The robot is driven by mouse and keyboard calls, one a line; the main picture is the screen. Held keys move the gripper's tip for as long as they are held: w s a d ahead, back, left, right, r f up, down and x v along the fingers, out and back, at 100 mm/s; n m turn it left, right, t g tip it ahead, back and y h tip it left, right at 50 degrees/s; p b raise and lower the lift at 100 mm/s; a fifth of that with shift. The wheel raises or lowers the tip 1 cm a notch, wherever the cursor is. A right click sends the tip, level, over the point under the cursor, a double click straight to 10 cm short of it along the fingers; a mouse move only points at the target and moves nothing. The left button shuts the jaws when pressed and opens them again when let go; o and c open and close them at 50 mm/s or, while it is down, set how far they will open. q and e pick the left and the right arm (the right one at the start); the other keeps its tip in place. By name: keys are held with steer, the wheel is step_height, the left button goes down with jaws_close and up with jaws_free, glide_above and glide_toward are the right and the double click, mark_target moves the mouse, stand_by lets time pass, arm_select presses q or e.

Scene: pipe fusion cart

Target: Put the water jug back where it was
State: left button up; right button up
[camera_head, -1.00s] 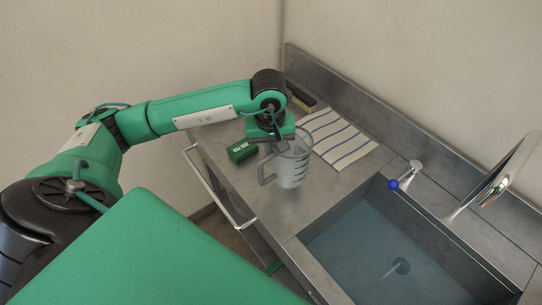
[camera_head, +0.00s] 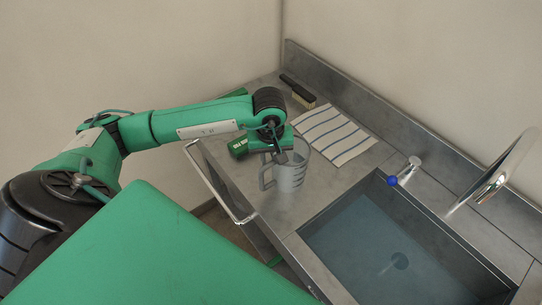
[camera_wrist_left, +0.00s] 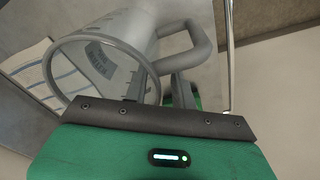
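The grey translucent water jug (camera_head: 291,176) appears upright over the counter left of the sink. Its handle faces left. I cannot tell whether its base touches the counter. My left gripper (camera_head: 280,157) is at the jug's rim on the handle side, coming from above. In the left wrist view the jug (camera_wrist_left: 101,62) shows its open mouth and printed markings. The left fingers (camera_wrist_left: 156,88) are on either side of the jug near its handle and appear shut on it; the contact is partly hidden. My right gripper is not in view.
The sink (camera_head: 375,245) with water lies right of the jug, with a faucet (camera_head: 500,170) and a blue-tipped tap (camera_head: 404,173). A rail (camera_head: 215,185) edges the counter's left side.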

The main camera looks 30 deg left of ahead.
arm_select(q)
steer(key=shift+r, duration=0.4)
step_height(320, 180, up, 11)
steer(key=s+b, duration=0.1)
steer(key=b, duration=0.2)
steer(key=shift+d+r, duration=0.2)
steer(key=shift+d, duration=0.05)
stand_by(0.4)
